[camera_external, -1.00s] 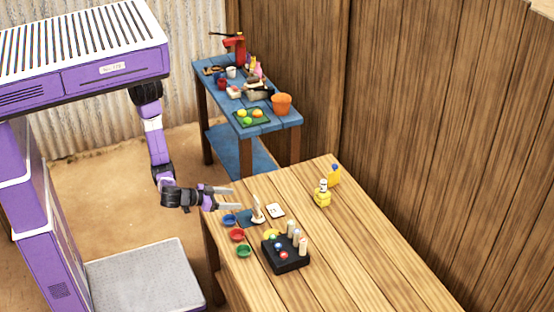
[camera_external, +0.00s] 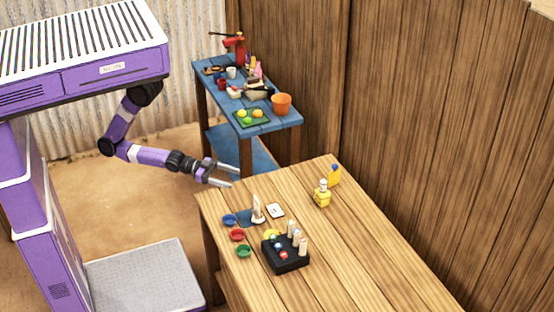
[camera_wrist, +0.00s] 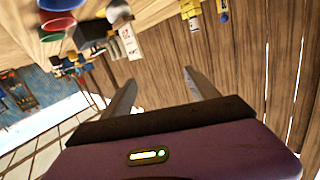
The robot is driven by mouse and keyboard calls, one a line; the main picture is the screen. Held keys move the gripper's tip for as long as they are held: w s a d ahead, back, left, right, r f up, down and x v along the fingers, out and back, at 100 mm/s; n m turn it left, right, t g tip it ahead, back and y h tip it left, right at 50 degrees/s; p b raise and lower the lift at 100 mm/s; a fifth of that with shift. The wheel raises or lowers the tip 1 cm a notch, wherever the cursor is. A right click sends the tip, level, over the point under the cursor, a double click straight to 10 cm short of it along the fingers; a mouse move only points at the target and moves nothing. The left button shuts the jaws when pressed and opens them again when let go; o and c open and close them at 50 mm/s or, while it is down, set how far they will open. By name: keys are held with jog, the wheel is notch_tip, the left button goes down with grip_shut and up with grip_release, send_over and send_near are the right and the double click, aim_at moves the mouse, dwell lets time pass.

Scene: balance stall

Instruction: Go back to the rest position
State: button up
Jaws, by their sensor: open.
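My gripper (camera_external: 228,177) is open and empty in the external view. It is in the air at the back left corner of the wooden table (camera_external: 370,255), apart from everything on it. My arm is bent at the elbow and reaches forward from the purple body. In the wrist view my gripper's two fingers (camera_wrist: 155,92) are spread with nothing between them. That view is strongly tilted, with the table and its things along the top.
A black block with pegs and balls (camera_external: 286,262), blue (camera_external: 230,219), red (camera_external: 237,235) and green (camera_external: 243,251) bowls and a yellow bottle (camera_external: 322,196) stand on the wooden table. A cluttered blue table (camera_external: 285,120) is behind, near plank walls.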

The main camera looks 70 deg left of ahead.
jog(key=s+a+n+y, duration=0.3)
jog(key=a, duration=0.5)
jog(key=s+a+n+t+y, duration=0.1)
jog(key=s+a+n+y, duration=0.1)
jog(key=a, duration=0.7)
jog(key=s+a+n+t+y, duration=0.1)
jog(key=s+a+n+y, duration=0.2)
jog(key=a+y, duration=0.3)
jog(key=a+n, duration=0.1)
jog(key=a, duration=0.2)
jog(key=shift+s+r, duration=0.15)
jog(key=shift+s, duration=0.15)
